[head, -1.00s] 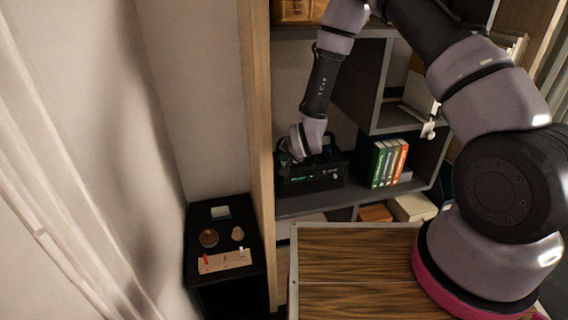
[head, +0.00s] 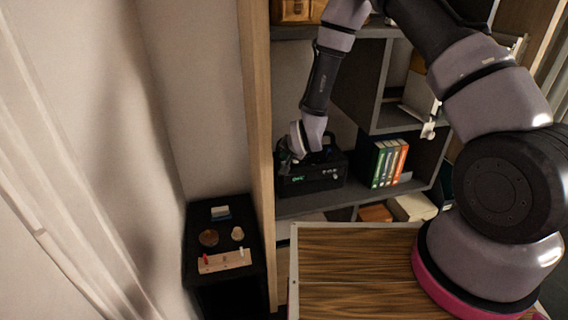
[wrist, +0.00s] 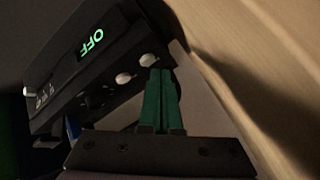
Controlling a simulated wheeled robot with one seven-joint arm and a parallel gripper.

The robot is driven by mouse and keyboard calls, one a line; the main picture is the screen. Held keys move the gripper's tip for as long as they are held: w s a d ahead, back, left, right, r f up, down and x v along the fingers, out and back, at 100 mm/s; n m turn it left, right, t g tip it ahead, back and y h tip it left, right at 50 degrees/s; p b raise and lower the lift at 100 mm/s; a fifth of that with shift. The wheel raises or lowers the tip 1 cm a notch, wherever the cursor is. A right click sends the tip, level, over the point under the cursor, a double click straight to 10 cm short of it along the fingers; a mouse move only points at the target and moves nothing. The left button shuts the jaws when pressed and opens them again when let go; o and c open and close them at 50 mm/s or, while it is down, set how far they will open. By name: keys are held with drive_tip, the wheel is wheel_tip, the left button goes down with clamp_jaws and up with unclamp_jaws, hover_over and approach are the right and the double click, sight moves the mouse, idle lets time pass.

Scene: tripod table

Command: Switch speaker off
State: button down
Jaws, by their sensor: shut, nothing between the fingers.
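The speaker (head: 308,182) is a black box on a grey shelf, seen in the head view below my forearm. In the wrist view the speaker (wrist: 75,75) appears tilted, and its display (wrist: 92,42) reads OFF in green letters. Two pale knobs (wrist: 124,78) and (wrist: 148,60) sit on its face. My gripper (wrist: 160,72) has its green fingers shut together with nothing between them. The fingertips are right beside the upper knob; I cannot tell whether they touch it. In the head view the fingers are hidden.
Books (head: 388,163) stand to the right of the speaker on the shelf. A wooden upright (head: 257,130) is close on its left. A black side stand (head: 190,255) holds small items. A wood-topped table (head: 350,265) is in front.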

drive_tip(key=shift+r, duration=0.25)
drive_tip(key=shift+r, duration=2.4)
